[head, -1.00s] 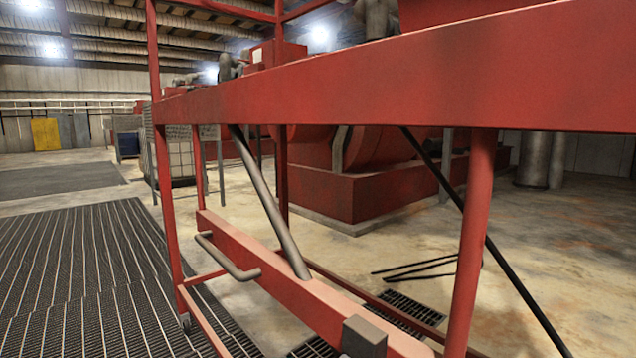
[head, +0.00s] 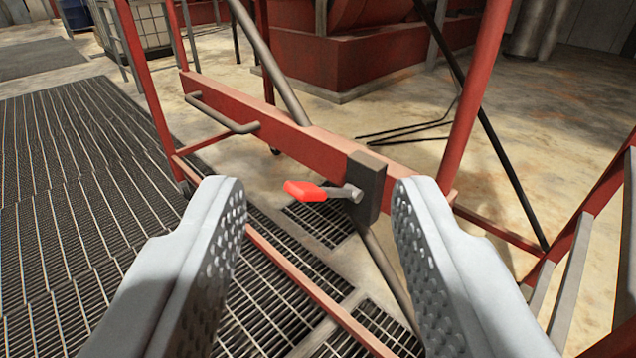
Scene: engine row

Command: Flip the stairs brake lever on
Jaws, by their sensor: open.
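The brake lever has a bright red grip (head: 306,191) on a short grey shaft (head: 343,193). It points left, roughly level, from a dark grey block (head: 367,184) on the red beam of the stairs (head: 290,132). My gripper (head: 318,212) is open, with its two pale, dimpled fingers on either side of the lever in the picture. The lever shows in the gap between the fingers, seemingly beyond the tips, and nothing appears to touch it. The gripper holds nothing.
A grey bar handle (head: 222,115) sticks out from the same beam. Red posts (head: 478,95) and a diagonal grey rod (head: 270,60) stand around it. A low red rail (head: 315,290) crosses below. Stair steps (head: 567,280) rise at the right. Grating (head: 75,190) covers the floor at left.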

